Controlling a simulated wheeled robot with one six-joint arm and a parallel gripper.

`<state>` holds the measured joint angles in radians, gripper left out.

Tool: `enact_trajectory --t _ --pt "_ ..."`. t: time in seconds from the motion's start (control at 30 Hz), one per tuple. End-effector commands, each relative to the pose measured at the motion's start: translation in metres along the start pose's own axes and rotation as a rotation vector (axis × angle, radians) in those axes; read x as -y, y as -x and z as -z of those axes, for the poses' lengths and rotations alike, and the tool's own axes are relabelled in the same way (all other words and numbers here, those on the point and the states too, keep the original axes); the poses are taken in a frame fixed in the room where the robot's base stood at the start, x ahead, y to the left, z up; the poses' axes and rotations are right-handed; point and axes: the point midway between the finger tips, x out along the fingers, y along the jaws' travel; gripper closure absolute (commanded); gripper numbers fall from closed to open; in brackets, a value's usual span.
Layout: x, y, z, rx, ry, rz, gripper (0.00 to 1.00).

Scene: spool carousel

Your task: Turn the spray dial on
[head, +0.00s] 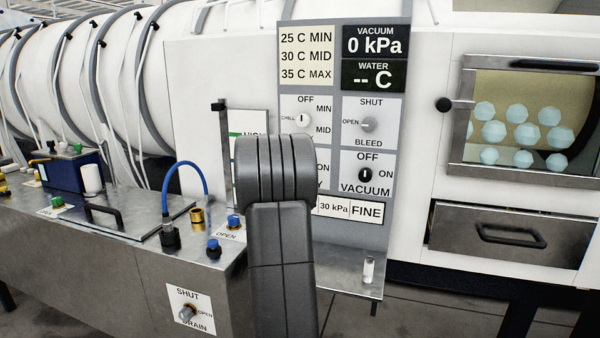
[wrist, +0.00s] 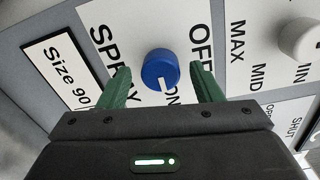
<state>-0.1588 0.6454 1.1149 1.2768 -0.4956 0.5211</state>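The blue spray dial (wrist: 160,68) is in the middle of the wrist view, on a white plate (wrist: 140,25) lettered OFF, ON and SPRAY. A small white mark shows on the dial's face; I cannot tell for certain which label it points to. My gripper (wrist: 160,75) is open, with one green finger on each side of the dial. Gaps show between the fingers and the dial, so it is not gripped. In the head view my dark arm hides the spray dial and my gripper.
In the wrist view a white knob (wrist: 299,38) sits to the right and a "Size 90" label (wrist: 57,68) to the left. In the head view the panel also carries a black vacuum dial (head: 365,174) and a grey shut/bleed knob (head: 369,125). A steel bench (head: 150,255) stands left.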

Motion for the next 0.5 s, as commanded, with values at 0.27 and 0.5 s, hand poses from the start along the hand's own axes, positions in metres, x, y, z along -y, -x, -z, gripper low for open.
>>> enact_trajectory --t 0.27,0.5 --pt "0.000 0.011 -0.001 0.001 0.000 0.001 0.41" --pt "0.000 0.058 -0.001 0.003 0.001 0.001 0.41"
